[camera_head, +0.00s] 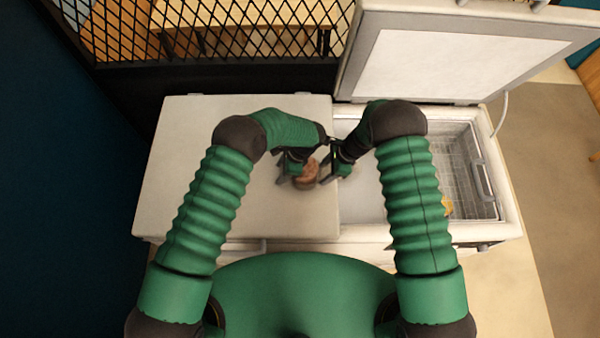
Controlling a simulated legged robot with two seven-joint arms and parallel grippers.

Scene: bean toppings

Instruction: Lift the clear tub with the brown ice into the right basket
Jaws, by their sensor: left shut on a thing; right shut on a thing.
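The tub with the brown ice (308,175) is between my two grippers, over the right part of the closed white lid; its walls are mostly hidden. My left gripper (284,168) is shut on the tub's left side. My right gripper (328,172) is shut on its right side. Whether the tub touches the lid is hard to tell. The right basket (485,178) is a wire basket inside the open right half of the chest freezer, to the right of my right arm.
The closed left lid (190,165) is otherwise clear. The raised right lid (455,55) stands behind the open half. A small yellow-orange thing (447,206) lies low in the freezer beside my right forearm. A black mesh fence (220,35) is behind.

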